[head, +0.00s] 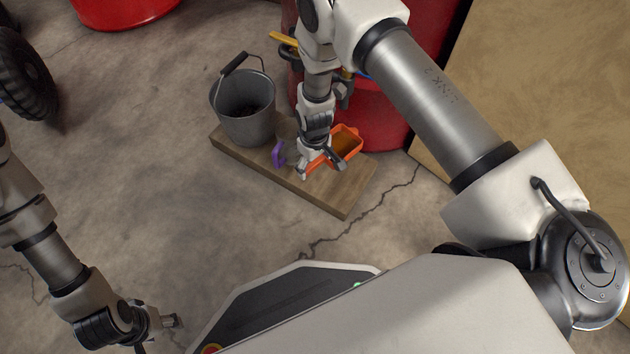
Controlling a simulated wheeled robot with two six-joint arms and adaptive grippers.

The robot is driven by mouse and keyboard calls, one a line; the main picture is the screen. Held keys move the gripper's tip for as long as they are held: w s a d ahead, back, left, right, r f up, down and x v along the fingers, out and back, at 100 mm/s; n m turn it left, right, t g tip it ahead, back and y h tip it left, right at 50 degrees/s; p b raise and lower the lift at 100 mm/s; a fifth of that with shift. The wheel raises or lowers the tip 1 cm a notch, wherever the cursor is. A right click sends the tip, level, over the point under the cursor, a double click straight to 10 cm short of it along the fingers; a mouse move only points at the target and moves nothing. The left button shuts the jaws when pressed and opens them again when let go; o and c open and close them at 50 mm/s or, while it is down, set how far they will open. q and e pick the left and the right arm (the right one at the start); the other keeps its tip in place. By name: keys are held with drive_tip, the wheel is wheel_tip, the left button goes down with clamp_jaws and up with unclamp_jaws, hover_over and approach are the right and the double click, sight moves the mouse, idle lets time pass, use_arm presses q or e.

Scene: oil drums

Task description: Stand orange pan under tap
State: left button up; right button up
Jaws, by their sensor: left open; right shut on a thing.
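The orange pan (346,145) is a small open tray on the right part of a wooden board, in front of a red drum (376,118). My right gripper (318,168) is shut on the pan at its near left side. The wrist and fingers hide part of the pan, and I cannot tell whether it touches the board. The tap is not clearly visible; my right arm covers much of the drum front. My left gripper (172,322) is open and empty, low at the left, above the floor and far from the pan.
A grey metal bucket (243,115) with a raised handle stands on the left of the wooden board (335,196). A purple object (279,154) is beside my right gripper. A black tyre (25,78) is at far left, and a large tan panel (545,80) at right.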

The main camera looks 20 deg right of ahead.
sight(315, 181)
wheel_tip(315, 181, down, 4)
drive_tip(key=shift+r+b, duration=0.2)
drive_tip(key=shift+b, duration=0.7)
drive_tip(key=f+b, duration=0.3)
drive_tip(key=f, duration=0.1)
drive_tip(key=shift+w+d+b, duration=0.15)
drive_tip(key=shift+d+b, duration=0.05)
drive_tip(key=shift+b, duration=0.15)
drive_tip(key=shift+r, duration=0.35)
drive_tip(key=shift+f, duration=0.1)
drive_tip(key=o, duration=1.4)
